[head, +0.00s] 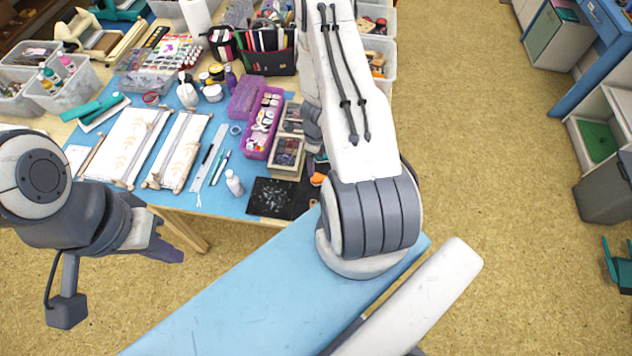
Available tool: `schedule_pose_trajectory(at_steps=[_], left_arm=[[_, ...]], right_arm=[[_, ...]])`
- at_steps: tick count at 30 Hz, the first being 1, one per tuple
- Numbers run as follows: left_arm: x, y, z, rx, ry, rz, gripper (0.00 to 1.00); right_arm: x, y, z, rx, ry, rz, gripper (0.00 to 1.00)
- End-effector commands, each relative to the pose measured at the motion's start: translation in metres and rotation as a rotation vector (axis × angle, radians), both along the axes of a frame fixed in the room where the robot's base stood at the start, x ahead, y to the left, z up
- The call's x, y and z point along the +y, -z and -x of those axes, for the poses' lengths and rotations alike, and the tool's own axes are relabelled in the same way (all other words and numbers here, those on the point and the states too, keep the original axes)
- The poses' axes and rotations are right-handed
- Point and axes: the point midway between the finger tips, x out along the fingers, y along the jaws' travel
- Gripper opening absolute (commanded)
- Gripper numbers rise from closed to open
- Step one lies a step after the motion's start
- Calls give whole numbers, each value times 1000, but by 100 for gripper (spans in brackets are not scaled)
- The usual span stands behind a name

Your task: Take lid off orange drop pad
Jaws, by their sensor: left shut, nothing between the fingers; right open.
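A small orange thing (317,180), likely the orange drop pad, shows at the right end of the blue-covered table, just left of my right forearm. Most of it is hidden by that arm, so I cannot tell how its lid sits. My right gripper (316,150) is open above or beside it; only a little of it shows, the rest being behind the forearm. Whether it touches the pad I cannot tell. My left gripper (168,248) is shut and empty in front of the table's front edge, well left of the pad.
A black speckled mat (271,198) and a clear box of pads (286,157) stand left of the orange thing. A purple tray (263,122) of bottles is behind. A small white bottle (234,182) stands near the front edge. Cloth-covered boards (122,146) lie left.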

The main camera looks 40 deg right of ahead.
Motion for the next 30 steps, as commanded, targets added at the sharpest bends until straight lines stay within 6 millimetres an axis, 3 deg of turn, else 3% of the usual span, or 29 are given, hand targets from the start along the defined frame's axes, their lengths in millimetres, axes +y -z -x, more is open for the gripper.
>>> schedule_pose_trajectory(at_steps=[1,3,13,23,30], left_arm=[[0,15,0,0,0,0,0],[0,25,0,1,-2,-1,0],[0,41,0,1,-6,0,0],[0,85,0,1,-11,0,0],[0,88,0,1,-9,0,0]], right_arm=[[1,15,0,0,-3,0,82],[1,24,0,0,-4,-1,82],[0,39,1,-1,1,0,82],[0,79,3,1,4,0,82],[0,82,3,0,5,0,82]])
